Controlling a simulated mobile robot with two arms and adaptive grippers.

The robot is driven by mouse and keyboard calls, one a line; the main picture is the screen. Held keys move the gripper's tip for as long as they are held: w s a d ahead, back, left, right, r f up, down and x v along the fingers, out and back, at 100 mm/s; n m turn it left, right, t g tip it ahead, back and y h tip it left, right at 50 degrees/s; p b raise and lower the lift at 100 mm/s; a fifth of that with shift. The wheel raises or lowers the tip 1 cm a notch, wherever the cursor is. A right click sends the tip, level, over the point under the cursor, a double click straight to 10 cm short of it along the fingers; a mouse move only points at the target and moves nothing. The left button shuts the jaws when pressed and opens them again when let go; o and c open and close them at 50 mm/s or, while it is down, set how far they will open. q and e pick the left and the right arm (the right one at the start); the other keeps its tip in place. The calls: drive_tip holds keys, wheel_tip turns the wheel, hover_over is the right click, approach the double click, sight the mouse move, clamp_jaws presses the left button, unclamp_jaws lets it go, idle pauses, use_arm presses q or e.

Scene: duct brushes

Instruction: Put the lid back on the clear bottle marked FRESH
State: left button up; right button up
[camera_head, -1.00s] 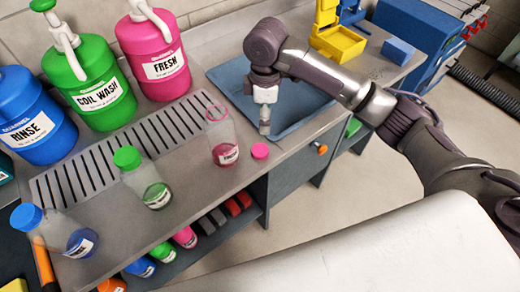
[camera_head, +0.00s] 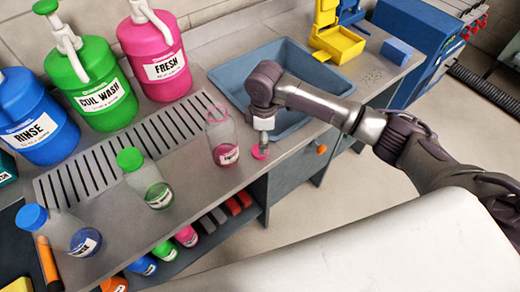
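The clear bottle marked FRESH (camera_head: 221,134) stands upright and open on the grey counter, with a little pink liquid at its bottom. Its small label is hard to read. The pink lid (camera_head: 260,153) lies on the counter just right of the bottle, near the front edge. My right gripper (camera_head: 262,143) points down at the lid and partly covers it from view. I cannot tell whether its fingers are spread or touch the lid. My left gripper is not in view.
A clear bottle with a green lid (camera_head: 131,159) and one with a blue lid (camera_head: 31,216) stand to the left. Big pink (camera_head: 155,60), green (camera_head: 99,84) and blue (camera_head: 34,118) jugs line the back. A blue sink (camera_head: 228,76) lies behind my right gripper.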

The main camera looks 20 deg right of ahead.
drive_tip(key=f, duration=0.1)
drive_tip(key=f+p, duration=0.1)
drive_tip(key=f, duration=0.1)
drive_tip(key=shift+s+a+f, duration=0.25)
drive_tip(key=shift+a+f, duration=0.05)
drive_tip(key=shift+f, duration=0.6)
drive_tip(key=c, duration=0.8)
